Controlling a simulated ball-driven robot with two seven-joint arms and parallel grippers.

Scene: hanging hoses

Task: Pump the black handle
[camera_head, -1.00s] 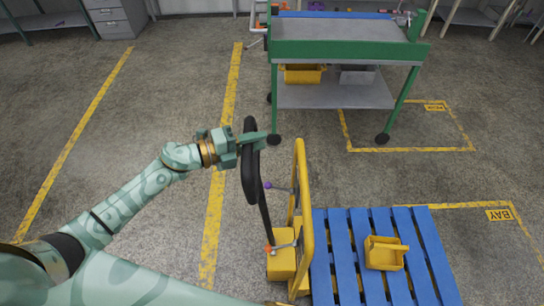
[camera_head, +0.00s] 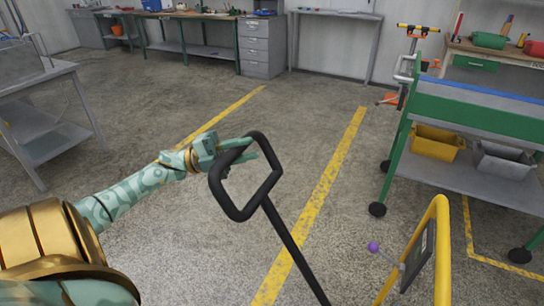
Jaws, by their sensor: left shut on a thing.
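The black handle (camera_head: 272,187) is a loop on a long black bar, tilted up to the left in the head view. My left gripper (camera_head: 238,158) is shut on the upper left part of the loop. The yellow frame (camera_head: 443,250) of the pallet truck shows at the lower right, with a purple knob (camera_head: 373,247) on a thin lever. The foot of the bar is below the picture. My right gripper is not in view.
A green and grey cart (camera_head: 470,180) with a yellow bin (camera_head: 437,143) and a grey bin (camera_head: 504,160) stands at the right. A grey table (camera_head: 45,110) stands at the left. Workbenches line the back wall.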

